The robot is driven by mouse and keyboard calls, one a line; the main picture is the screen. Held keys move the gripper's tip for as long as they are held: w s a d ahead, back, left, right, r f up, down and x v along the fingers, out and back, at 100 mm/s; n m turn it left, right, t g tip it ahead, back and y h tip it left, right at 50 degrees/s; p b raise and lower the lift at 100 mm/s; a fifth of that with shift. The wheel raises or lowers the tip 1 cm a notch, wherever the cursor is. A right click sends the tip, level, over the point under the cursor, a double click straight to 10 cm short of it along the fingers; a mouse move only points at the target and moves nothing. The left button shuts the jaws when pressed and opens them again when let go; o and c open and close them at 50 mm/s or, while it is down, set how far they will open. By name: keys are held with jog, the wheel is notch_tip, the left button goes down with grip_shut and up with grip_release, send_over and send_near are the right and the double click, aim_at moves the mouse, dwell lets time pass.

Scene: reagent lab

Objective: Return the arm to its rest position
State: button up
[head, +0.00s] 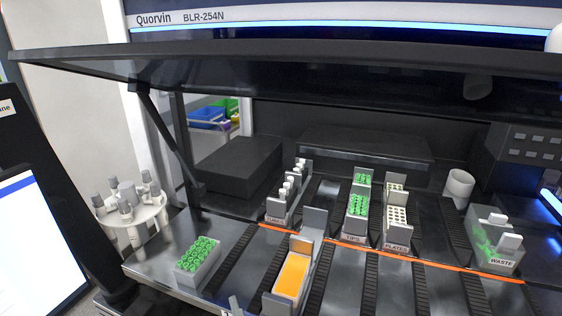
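My gripper is not in view in the head picture. A small white rounded shape shows at the top right edge; I cannot tell whether it is part of my arm. The Quorvin workstation (340,18) fills most of the view, with its dark front cover (280,68) raised over the deck.
The deck holds a green-capped tube rack (198,262), an orange trough (292,275), tubes rack (276,210), tips rack (354,228), plates rack (396,236), waste bin (500,261) and white cup (459,183). A white carousel (133,212) and screen (30,245) stand left.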

jog(key=s+d+f+m+h+b, duration=0.1)
jog(key=s+d+f+m+h, duration=0.1)
jog(key=s+d+f, duration=0.3)
jog(key=s+d+f+m+h+b, duration=0.1)
jog(key=s+d+f, duration=0.4)
jog(key=s+d, duration=0.8)
jog(key=s+d+f+m+h+b, duration=0.2)
jog(key=s+d+f, duration=0.3)
jog(key=s+d, duration=0.4)
jog(key=d+h, duration=0.1)
jog(key=d, duration=0.3)
jog(key=shift+s+d+m, duration=0.15)
jog(key=shift+s+m, duration=0.05)
jog(key=shift+m, duration=0.1)
